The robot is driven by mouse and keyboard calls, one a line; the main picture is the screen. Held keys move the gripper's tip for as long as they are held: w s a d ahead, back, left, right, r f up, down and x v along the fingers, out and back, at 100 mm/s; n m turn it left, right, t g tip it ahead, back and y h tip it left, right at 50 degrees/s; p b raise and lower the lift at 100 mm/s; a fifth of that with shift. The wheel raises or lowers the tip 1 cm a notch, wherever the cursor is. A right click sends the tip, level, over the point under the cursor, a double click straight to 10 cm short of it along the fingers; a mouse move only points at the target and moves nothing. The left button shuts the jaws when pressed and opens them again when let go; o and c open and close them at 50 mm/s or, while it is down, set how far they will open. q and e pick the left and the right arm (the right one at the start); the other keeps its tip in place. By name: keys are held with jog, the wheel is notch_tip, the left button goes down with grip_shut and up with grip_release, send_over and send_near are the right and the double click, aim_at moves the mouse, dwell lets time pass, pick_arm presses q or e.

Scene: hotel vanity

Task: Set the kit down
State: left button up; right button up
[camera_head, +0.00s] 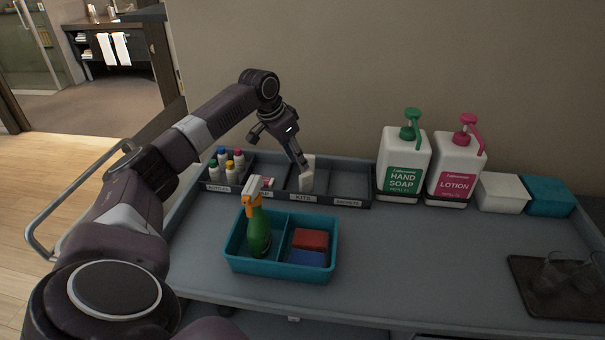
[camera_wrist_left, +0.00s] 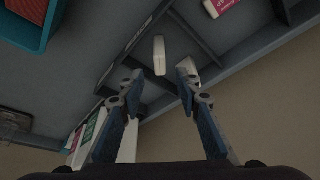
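A narrow white kit (camera_head: 306,182) stands in the tray compartment labelled KITS. My left gripper (camera_head: 303,166) is right at it, pointing down, and hides part of it. In the left wrist view the kit (camera_wrist_left: 159,56) shows just beyond and between the fingertips of the left gripper (camera_wrist_left: 158,82). The fingers are spread, with a gap on both sides of the kit. The kit seems to rest in its compartment. My right gripper is in neither view.
The divided grey tray (camera_head: 349,203) also holds capped bottles (camera_head: 227,165) and soap boxes (camera_head: 268,183). In front, a teal caddy (camera_head: 278,269) holds a green spray bottle (camera_head: 258,232) and sponges. Hand soap (camera_head: 403,165) and lotion (camera_head: 455,168) pumps stand right. The cart middle is clear.

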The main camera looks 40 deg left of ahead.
pick_arm(q)
jog(key=shift+v, duration=1.65)
jog(key=shift+f, duration=0.1)
